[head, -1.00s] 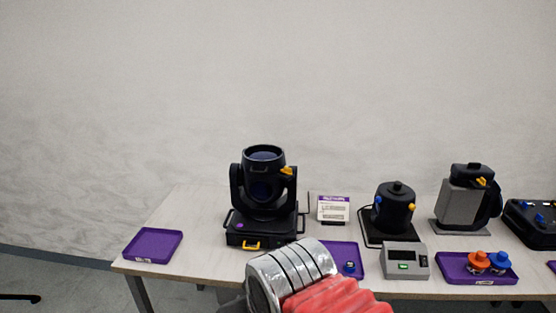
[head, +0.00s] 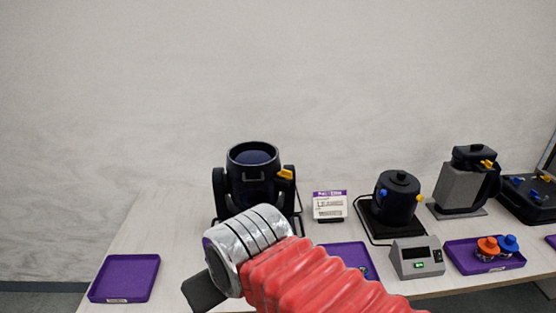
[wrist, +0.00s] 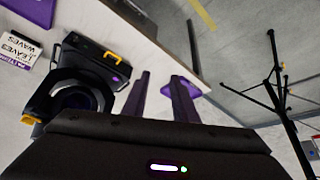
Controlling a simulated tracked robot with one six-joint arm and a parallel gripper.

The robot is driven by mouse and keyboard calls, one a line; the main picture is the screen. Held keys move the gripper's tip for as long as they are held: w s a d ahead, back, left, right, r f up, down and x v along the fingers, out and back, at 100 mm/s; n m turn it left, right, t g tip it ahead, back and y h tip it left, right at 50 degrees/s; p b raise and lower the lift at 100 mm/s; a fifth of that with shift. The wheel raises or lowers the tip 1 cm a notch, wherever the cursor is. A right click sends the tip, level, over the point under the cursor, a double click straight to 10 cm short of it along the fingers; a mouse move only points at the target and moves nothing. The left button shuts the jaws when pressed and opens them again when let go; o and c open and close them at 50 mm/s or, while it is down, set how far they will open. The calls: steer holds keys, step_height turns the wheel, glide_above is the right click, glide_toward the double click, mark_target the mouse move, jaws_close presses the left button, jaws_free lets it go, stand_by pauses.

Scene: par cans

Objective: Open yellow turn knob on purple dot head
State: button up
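The black moving head (head: 254,172) stands on the table left of centre in the head view, tilted so its lens opening faces up. Its yellow turn knob (head: 286,174) sticks out at the upper right side. My arm covers its base there. In the wrist view the head's base (wrist: 92,68) lies at left, with a purple dot (wrist: 115,78) and a yellow handle (wrist: 112,57). A yellow part, probably the knob (wrist: 30,127), shows at the left edge. My gripper (wrist: 162,77) has two purple fingers apart with nothing between them, to the right of the head.
An empty purple tray (head: 125,278) lies at the table's left end. Right of the head are a sign card (head: 328,205), a black can (head: 397,198), a grey meter box (head: 417,257), and a grey fixture (head: 461,187). A coat stand (wrist: 275,100) is beyond the table.

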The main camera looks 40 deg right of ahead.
steer(key=shift+w, duration=0.35)
steer(key=shift+d, duration=0.1)
steer(key=w+d+r+n+g, duration=0.2)
steer(key=w+d+r, duration=0.8)
steer(key=d+r, duration=0.4)
steer(key=d+r+n, duration=0.1)
steer(key=d+r, duration=0.1)
steer(key=d, duration=0.8)
steer(key=w+d+r+n+y, duration=0.1)
steer(key=d+r, duration=0.1)
steer(key=d, duration=0.8)
steer(key=shift+w+t+y, duration=0.3)
steer(key=shift+a, duration=0.1)
